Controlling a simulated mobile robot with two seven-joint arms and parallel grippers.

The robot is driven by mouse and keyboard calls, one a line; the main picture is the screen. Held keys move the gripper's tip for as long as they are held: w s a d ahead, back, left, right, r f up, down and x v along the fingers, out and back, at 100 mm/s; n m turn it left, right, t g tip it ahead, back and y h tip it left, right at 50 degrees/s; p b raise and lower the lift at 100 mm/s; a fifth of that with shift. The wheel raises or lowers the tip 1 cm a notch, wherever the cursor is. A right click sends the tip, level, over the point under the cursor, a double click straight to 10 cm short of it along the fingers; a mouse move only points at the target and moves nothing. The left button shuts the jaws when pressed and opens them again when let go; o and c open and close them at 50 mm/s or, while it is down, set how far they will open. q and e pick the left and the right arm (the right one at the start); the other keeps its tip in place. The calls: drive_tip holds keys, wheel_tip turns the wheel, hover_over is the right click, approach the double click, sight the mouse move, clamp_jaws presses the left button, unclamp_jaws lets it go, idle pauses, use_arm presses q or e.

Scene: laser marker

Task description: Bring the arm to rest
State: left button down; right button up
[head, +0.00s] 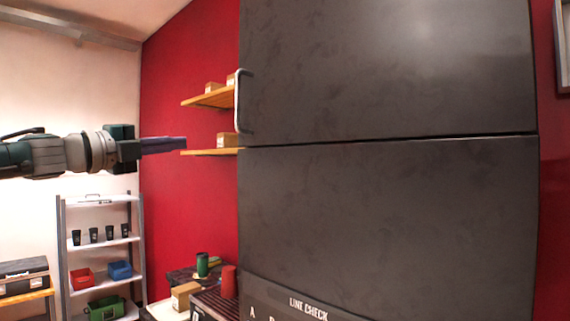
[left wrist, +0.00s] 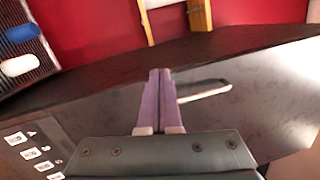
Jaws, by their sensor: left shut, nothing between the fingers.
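My left gripper (head: 184,143) comes in from the left in the head view, raised at about the height of the lower wall shelf. Its purple fingers are together, with nothing between them. It also shows in the left wrist view (left wrist: 160,73), fingers shut, with the dark cabinet front behind them. In the head view the fingertips are left of the dark cabinet (head: 390,210) and look apart from it. My right gripper is in neither view.
The cabinet has a metal handle (head: 242,101) at its upper left. Wooden wall shelves (head: 208,152) with small boxes are beside it. A rack (head: 101,241) with cups and bins stands at the lower left. A green cup (head: 202,265) and red cup (head: 229,282) stand below.

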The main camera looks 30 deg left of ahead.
use_arm(q)
drive_tip(key=w+d+f+n+g+y+b, duration=0.1)
drive_tip(key=w+d+f+n, duration=0.15)
drive_tip(key=d+f, duration=0.4)
drive_tip(key=w+d+f+n+g+y, duration=0.1)
drive_tip(key=d+f+n, duration=0.25)
drive_tip(key=f, duration=0.55)
drive_tip(key=s+d+f+n+g+y, duration=0.1)
drive_tip(key=s+d+f+n+g, duration=0.85)
drive_tip(key=s+d+f, duration=0.9)
drive_tip(key=s+d+f+n+g+h, duration=0.1)
drive_tip(key=s+d+g, duration=0.1)
drive_tip(key=s, duration=0.5)
drive_tip(key=s+d+f+n+g, duration=0.1)
drive_tip(key=s+n+g, duration=0.1)
drive_tip(key=s, duration=0.6)
wheel_tip(320, 180, up, 23)
drive_tip(key=s+p, duration=0.1)
drive_tip(key=p, duration=2.2)
drive_tip(key=shift+d, duration=0.25)
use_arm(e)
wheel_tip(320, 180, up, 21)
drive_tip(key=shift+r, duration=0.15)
use_arm(q)
drive_tip(key=shift+g, duration=0.25)
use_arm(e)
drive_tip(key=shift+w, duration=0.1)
